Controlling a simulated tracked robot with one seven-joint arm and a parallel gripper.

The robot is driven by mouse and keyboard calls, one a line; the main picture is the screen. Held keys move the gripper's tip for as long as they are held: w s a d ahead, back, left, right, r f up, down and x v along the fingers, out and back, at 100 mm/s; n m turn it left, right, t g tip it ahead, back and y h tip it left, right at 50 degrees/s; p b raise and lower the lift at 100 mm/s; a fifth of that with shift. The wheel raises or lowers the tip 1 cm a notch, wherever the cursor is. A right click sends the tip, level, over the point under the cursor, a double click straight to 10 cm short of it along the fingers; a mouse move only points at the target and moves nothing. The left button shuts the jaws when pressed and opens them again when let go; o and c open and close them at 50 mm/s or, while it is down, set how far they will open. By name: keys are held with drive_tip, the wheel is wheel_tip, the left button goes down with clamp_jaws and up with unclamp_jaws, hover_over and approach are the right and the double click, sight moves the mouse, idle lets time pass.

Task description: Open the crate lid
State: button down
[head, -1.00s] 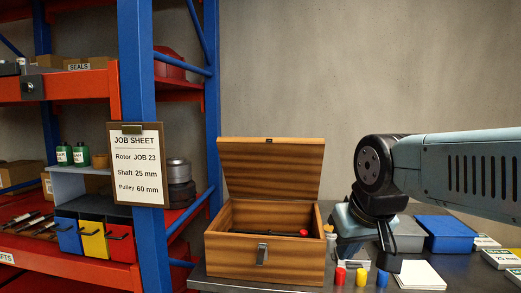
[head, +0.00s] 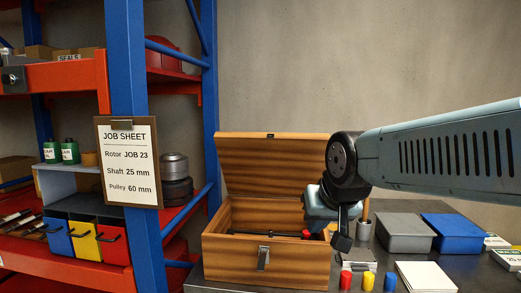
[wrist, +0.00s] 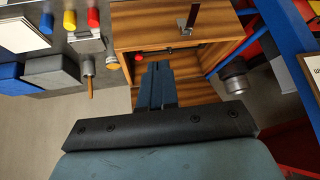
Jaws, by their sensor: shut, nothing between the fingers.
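The wooden crate (head: 228,262) stands on the dark bench with a metal latch (head: 263,258) on its front. Its lid (head: 268,168) is raised and leans slightly back, so the box is open. Inside are a dark rod-like item and a red-ended item (head: 306,234). In the wrist view the shut, empty fingers (wrist: 158,72) point toward the crate's opening (wrist: 150,40). I cannot tell whether they touch the crate.
A grey bin (head: 404,234) and a blue bin (head: 455,234) are behind. A blue and red shelf rack (head: 126,60) with a job sheet (head: 128,162) stands left.

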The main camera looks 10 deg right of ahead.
drive_tip(key=w+a+r+m+t+y, duration=0.1)
drive_tip(key=w+a+m+t, duration=0.35)
drive_tip(key=w, duration=1.05)
drive_tip(key=m+t+h, duration=0.9)
drive_tip(key=m+t, duration=0.2)
drive_tip(key=m, duration=0.5)
approach(266, 141)
drive_tip(key=x, duration=0.6)
drive_tip(key=shift+w+d, duration=0.2)
drive_tip(key=shift+w, duration=0.2)
drive_tip(key=shift+a+r, duration=0.1)
